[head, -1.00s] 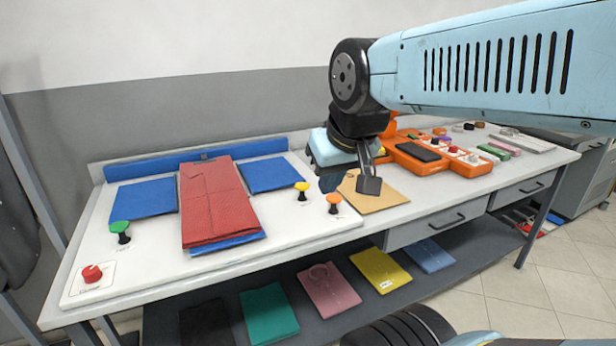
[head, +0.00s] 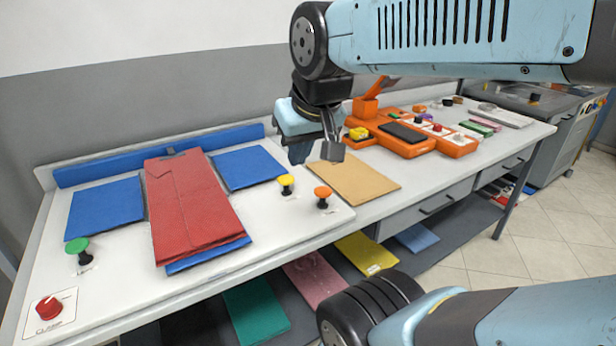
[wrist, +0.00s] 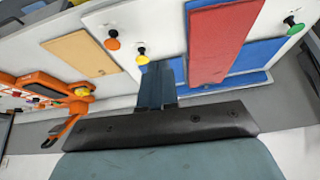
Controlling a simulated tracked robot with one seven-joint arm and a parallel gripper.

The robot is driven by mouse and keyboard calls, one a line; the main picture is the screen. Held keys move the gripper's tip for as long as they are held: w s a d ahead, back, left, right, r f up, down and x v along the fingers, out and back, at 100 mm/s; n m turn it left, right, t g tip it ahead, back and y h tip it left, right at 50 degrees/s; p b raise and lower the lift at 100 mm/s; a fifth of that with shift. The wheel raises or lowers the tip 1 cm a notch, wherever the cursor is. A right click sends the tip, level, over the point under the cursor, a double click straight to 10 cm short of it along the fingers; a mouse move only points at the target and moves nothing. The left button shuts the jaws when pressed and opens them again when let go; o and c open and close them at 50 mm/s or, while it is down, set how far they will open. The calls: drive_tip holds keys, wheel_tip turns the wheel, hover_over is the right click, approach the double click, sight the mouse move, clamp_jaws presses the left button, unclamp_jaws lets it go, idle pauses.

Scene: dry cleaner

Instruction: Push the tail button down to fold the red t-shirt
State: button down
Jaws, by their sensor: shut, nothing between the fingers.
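The red t-shirt (head: 190,205) lies folded into a long narrow strip on the blue folding board (head: 105,207); it also shows in the wrist view (wrist: 220,40). A green button (head: 77,246) stands left of it. A yellow button (head: 286,182) and an orange button (head: 323,194) stand right of it. All three are raised on black stems. Their labels are too small to read, so I cannot tell which is the tail button. My gripper (head: 333,150) is shut and empty, above the table behind the orange button, touching no button. The wrist view shows its fingers (wrist: 158,85).
A red clamp knob (head: 48,307) sits at the front left corner. A tan board (head: 357,177) lies right of the buttons, and an orange machine (head: 405,137) stands beyond it. Folded garments, one teal (head: 257,312), lie on the lower shelf.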

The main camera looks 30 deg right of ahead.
drive_tip(key=w+d+f+m+g, duration=0.2)
drive_tip(key=w+d+m+g, duration=0.2)
drive_tip(key=w+d+m, duration=0.6)
drive_tip(key=m+g, duration=0.2)
drive_tip(key=m, duration=0.5)
hover_over(323, 190)
drive_tip(key=shift+y, duration=0.3)
drive_tip(key=f, duration=0.5)
drive_tip(key=shift+w+d, duration=0.35)
drive_tip(key=f, duration=1.4)
drive_tip(key=shift+s+a, duration=0.3)
